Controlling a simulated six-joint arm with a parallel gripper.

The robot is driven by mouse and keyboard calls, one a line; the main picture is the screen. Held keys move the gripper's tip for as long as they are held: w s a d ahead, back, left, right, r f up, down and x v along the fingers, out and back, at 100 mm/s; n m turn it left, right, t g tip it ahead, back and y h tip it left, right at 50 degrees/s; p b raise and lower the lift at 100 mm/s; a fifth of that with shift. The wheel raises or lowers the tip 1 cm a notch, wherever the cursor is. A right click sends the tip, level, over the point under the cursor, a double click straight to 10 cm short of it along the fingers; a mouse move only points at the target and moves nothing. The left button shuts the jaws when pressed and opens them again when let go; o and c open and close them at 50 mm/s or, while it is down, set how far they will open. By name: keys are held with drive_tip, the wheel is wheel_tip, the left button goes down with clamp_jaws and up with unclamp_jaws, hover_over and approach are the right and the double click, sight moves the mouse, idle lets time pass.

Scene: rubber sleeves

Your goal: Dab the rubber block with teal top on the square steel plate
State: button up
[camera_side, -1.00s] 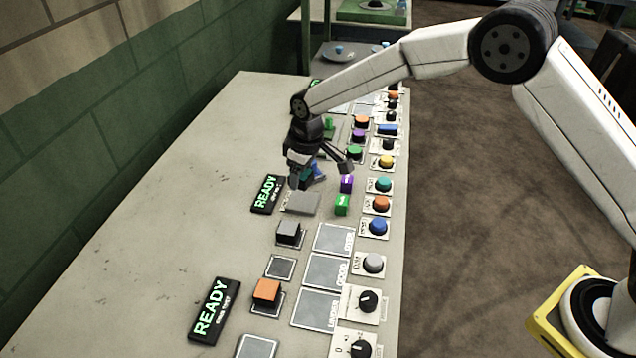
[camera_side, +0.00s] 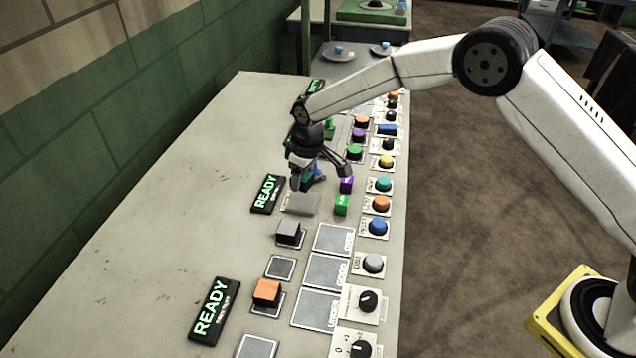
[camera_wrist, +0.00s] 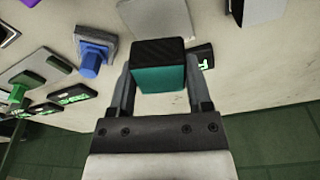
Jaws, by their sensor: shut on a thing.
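My gripper (camera_wrist: 160,88) is shut on the rubber block with teal top (camera_wrist: 158,78), which sits between the two fingers in the wrist view. Its teal face is turned to the wrist camera and its dark ribbed side faces away. The square steel plate (camera_wrist: 153,20) lies just beyond the block in the wrist view. In the side view the plate (camera_side: 302,204) lies on the bench just in front of my gripper (camera_side: 322,178). The fingers mostly hide the block there, and I cannot tell whether it touches anything.
A blue-handled piece (camera_wrist: 91,62) stands close beside the left finger in the wrist view. A READY sign (camera_side: 267,194) lies to the left. Several knobs line the bench's right edge.

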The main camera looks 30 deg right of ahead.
sight(304, 201)
drive_tip(key=shift+f, duration=2.05)
drive_tip(key=shift+s+f, duration=0.1)
drive_tip(key=shift+f, duration=0.55)
idle(1.5)
drive_tip(key=shift+r, duration=0.1)
drive_tip(key=shift+r, duration=4.05)
